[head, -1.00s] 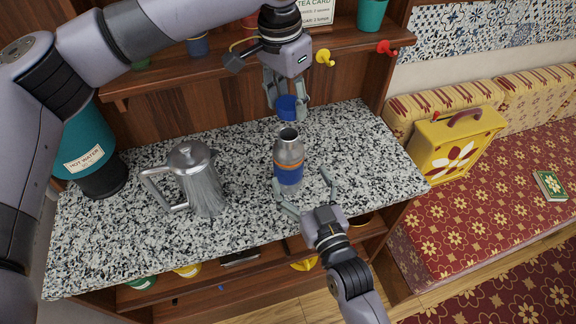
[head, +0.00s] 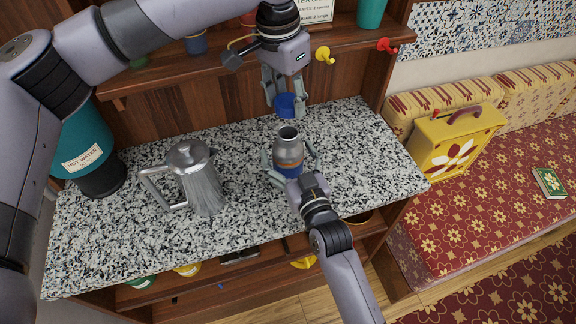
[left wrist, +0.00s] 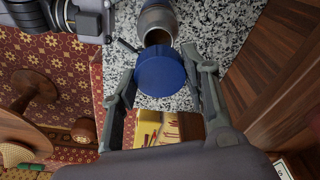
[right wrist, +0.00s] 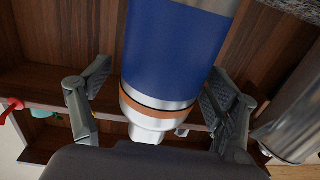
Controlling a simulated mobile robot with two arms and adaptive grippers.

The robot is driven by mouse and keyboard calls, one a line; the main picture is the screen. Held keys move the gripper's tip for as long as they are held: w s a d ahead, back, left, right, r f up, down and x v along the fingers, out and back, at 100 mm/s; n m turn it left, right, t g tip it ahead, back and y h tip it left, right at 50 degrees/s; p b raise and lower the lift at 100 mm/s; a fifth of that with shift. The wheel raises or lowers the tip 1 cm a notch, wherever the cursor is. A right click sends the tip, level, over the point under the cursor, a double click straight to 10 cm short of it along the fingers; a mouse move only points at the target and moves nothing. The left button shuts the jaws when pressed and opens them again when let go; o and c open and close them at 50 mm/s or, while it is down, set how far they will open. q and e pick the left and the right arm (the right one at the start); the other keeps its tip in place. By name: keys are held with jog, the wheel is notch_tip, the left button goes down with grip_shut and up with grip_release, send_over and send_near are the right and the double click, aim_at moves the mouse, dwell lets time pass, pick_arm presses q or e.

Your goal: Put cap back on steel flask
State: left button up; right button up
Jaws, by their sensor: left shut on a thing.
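The steel flask (head: 288,150) stands upright and uncapped on the speckled counter, with a blue band and an orange ring. Its open mouth shows in the left wrist view (left wrist: 158,38). The blue cap (head: 286,105) is in my left gripper (head: 285,110), which is shut on it above and just behind the flask's mouth. The cap also fills the middle of the left wrist view (left wrist: 161,72). My right gripper (head: 292,165) is low at the flask's front, open, with a finger on each side. In the right wrist view the flask (right wrist: 172,50) lies between the fingers, with gaps visible.
A steel coffee pot (head: 200,180) stands left of the flask on the granite counter (head: 120,235). A teal hot water urn (head: 88,150) is at the far left. A wooden shelf (head: 230,50) runs behind. A yellow case (head: 455,140) sits on the bench at right.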

jog(key=c, duration=1.7)
pick_arm(q)
send_over(290, 133)
jog(key=shift+s+a+f, duration=0.1)
jog(key=shift+a+f, duration=0.05)
jog(key=shift+f, duration=1.1)
jog(key=shift+s+a+f, duration=0.1)
jog(key=shift+f, duration=1.1)
pick_arm(e)
jog(key=shift+c, duration=0.2)
